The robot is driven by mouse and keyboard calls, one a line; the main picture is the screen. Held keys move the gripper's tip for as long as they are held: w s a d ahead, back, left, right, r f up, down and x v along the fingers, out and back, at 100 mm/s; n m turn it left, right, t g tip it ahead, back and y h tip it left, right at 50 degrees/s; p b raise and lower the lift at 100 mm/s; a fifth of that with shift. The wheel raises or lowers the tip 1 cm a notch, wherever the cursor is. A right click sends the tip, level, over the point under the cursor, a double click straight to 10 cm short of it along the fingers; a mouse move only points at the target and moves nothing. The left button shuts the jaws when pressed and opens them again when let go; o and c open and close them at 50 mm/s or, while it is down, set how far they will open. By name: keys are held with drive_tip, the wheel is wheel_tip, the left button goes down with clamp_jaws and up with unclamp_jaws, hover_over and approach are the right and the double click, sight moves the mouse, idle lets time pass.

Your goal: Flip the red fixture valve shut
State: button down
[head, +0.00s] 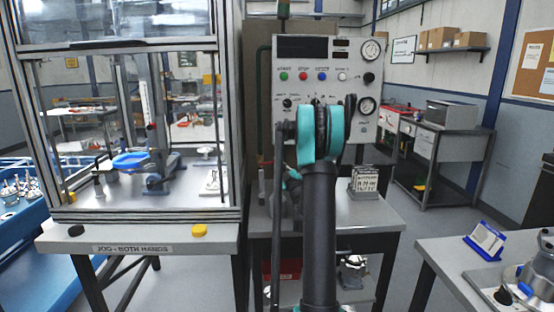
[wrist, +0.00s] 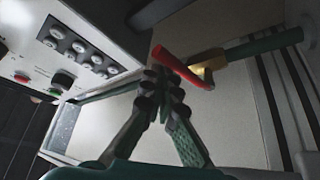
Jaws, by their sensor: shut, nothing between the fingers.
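The red valve handle (wrist: 176,66) shows in the wrist view, beside a brass valve body (wrist: 208,63) on a green pipe (wrist: 262,45). The handle slants from upper left to lower right, at an angle across the pipe's line. My gripper (wrist: 163,76) is shut and empty, with its fingertips right at the handle's left part. I cannot tell whether they touch it. In the head view my arm stands in front of the control panel, and I cannot make out the red handle there.
The control panel (head: 310,60) with buttons and gauges stands behind my arm, and its buttons also show at upper left in the wrist view. A framed press enclosure (head: 235,130) is on the left.

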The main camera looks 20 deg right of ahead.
drive_tip(key=shift+d+f, duration=0.15)
drive_tip(key=shift+f, duration=0.3)
idle(0.5)
